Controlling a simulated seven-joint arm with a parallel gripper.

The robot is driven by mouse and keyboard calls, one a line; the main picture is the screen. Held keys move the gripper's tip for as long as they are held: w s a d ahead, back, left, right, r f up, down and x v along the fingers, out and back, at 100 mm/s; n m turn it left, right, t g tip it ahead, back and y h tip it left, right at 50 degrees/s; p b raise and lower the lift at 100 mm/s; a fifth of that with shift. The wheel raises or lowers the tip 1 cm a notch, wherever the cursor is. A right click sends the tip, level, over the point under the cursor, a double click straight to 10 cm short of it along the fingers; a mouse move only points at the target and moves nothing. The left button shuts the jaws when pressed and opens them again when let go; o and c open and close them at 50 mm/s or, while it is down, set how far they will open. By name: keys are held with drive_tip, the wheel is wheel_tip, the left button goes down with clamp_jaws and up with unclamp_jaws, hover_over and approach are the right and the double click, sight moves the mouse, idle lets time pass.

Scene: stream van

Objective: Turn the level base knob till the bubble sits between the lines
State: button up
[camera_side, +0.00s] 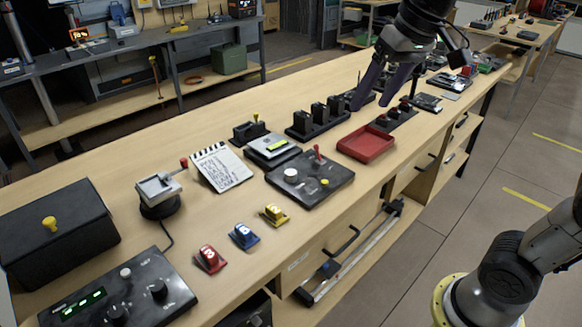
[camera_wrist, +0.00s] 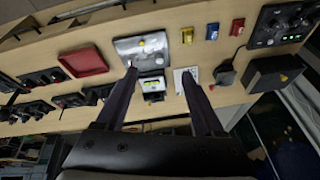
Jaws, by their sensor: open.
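The level base (camera_side: 262,154) is a small pale and dark block in the middle of the bench with a yellow-green vial (camera_side: 278,144) on top. In the wrist view the level base (camera_wrist: 153,96) shows between my fingers, with the vial (camera_wrist: 152,85) on it. The bubble, its lines and the base's knob are too small to make out. My gripper (camera_side: 373,104) is open and empty, above the bench to the right of the level in the side view. In the wrist view my gripper (camera_wrist: 159,74) has its two fingers wide apart.
A dark panel (camera_side: 330,188) with a white knob and red lever stands just in front of the level. A notepad (camera_side: 222,167) is to its left, black blocks (camera_side: 318,121) behind right, a red tray (camera_side: 366,143) to the right. Coloured numbered switches (camera_side: 242,235) sit near the front edge.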

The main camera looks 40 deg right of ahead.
drive_tip(key=w+g, duration=0.1)
drive_tip(key=w, duration=0.6)
drive_tip(key=m+g, duration=0.1)
drive_tip(key=g, duration=0.2)
hover_over(291, 172)
wheel_tip(291, 172, down, 13)
wheel_tip(291, 172, down, 14)
drive_tip(key=shift+f, duration=0.2)
clamp_jaws()
